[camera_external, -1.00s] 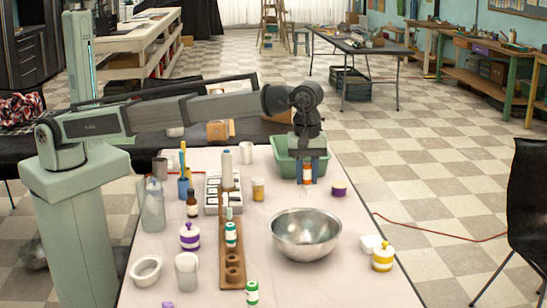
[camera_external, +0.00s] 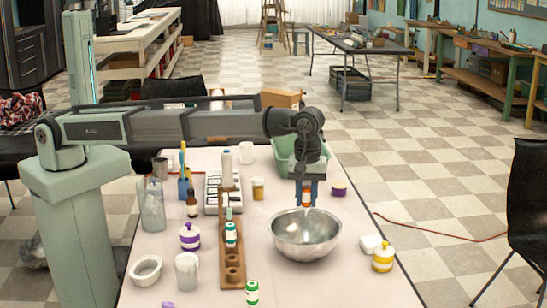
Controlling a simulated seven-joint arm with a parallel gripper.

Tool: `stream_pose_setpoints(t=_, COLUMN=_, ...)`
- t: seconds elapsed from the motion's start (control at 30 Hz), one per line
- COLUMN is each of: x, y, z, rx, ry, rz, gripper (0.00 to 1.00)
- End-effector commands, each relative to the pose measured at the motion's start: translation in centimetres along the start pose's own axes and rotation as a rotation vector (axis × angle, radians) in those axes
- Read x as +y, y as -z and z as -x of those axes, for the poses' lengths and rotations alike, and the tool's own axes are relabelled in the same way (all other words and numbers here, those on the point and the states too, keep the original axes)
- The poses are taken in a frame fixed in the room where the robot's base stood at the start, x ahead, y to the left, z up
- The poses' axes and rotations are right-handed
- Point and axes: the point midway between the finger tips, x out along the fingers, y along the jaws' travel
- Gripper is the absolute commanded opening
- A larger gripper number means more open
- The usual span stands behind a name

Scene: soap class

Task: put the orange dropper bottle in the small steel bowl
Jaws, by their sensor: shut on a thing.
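In the picture the bottle overlaps the far rim of the steel bowl (camera_external: 305,237). It appears to hang above the bowl's far side, but I cannot tell the exact height. The bowl is round, shiny and wide, stands upright on the pale table, and its inside looks empty.
A green bin (camera_external: 283,160) stands behind my gripper. A wooden rack (camera_external: 231,262) with bottles is left of the bowl. A purple-lidded jar (camera_external: 338,189) stands behind right, a yellow jar (camera_external: 382,258) to the right.

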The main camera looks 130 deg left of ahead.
Motion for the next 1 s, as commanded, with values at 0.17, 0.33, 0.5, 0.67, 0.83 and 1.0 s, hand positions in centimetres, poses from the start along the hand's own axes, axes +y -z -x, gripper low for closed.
stream_pose_setpoints(t=0.17, x=0.0, y=0.0, z=-1.8, rx=0.000, ry=0.000, rz=0.000, gripper=0.01)
stream_pose_setpoints(t=0.33, x=0.0, y=0.0, z=-3.2, rx=0.000, ry=0.000, rz=0.000, gripper=0.01)
stream_pose_setpoints(t=0.5, x=0.0, y=0.0, z=-4.1, rx=0.000, ry=-0.001, rz=0.000, gripper=0.01)
stream_pose_setpoints(t=0.67, x=0.0, y=0.0, z=-4.5, rx=0.000, ry=-0.001, rz=0.000, gripper=0.01)
stream_pose_setpoints(t=0.83, x=0.0, y=0.0, z=-4.6, rx=0.000, ry=-0.001, rz=0.000, gripper=0.01)
stream_pose_setpoints(t=1.0, x=0.0, y=0.0, z=-4.6, rx=0.000, ry=-0.001, rz=0.000, gripper=0.32)
